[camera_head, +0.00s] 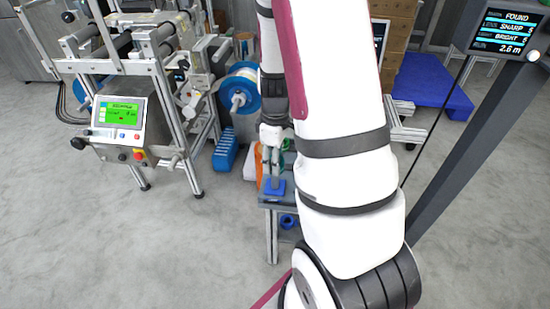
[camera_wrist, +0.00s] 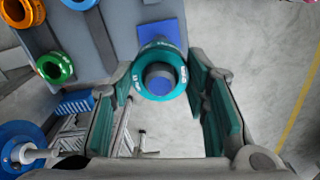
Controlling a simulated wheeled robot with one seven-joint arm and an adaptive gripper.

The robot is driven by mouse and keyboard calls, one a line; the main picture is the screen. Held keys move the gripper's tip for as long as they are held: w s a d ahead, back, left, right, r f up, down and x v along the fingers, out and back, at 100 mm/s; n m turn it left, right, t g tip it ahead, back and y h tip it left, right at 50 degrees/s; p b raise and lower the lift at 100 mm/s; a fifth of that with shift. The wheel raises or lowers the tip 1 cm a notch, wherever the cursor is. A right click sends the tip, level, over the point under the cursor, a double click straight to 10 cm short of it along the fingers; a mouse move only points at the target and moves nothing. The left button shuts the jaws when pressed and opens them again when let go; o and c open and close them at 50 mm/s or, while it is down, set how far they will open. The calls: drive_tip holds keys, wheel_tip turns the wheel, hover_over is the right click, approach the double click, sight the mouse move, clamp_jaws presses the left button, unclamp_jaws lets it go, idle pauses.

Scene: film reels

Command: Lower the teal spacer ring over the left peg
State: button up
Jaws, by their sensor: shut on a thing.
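The teal spacer ring (camera_wrist: 179,85) is between the fingertips of my gripper (camera_wrist: 160,77) in the wrist view, which are shut on its two sides. A dark grey peg (camera_wrist: 159,72) shows through the ring's hole, with a blue square base (camera_wrist: 160,32) beyond it. I cannot tell from this view whether the ring is above the peg's tip or around it. In the head view a grey peg (camera_head: 275,166) stands upright on a blue base (camera_head: 275,187), below my gripper (camera_head: 272,142). The ring is not clearly visible there.
An orange ring (camera_wrist: 22,10) and a green ring (camera_wrist: 55,66) lie on the grey surface (camera_wrist: 85,28) at left in the wrist view. A machine with a green screen (camera_head: 119,112) stands left in the head view, near a blue reel (camera_head: 246,92). Floor is clear at lower left.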

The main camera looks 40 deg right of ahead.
drive_tip(key=shift+f+b, duration=0.7)
drive_tip(key=shift+f, duration=0.2)
drive_tip(key=o, duration=1.3)
wheel_tip(320, 180, up, 12)
drive_tip(key=shift+r, duration=0.1)
drive_tip(key=shift+a, duration=0.1)
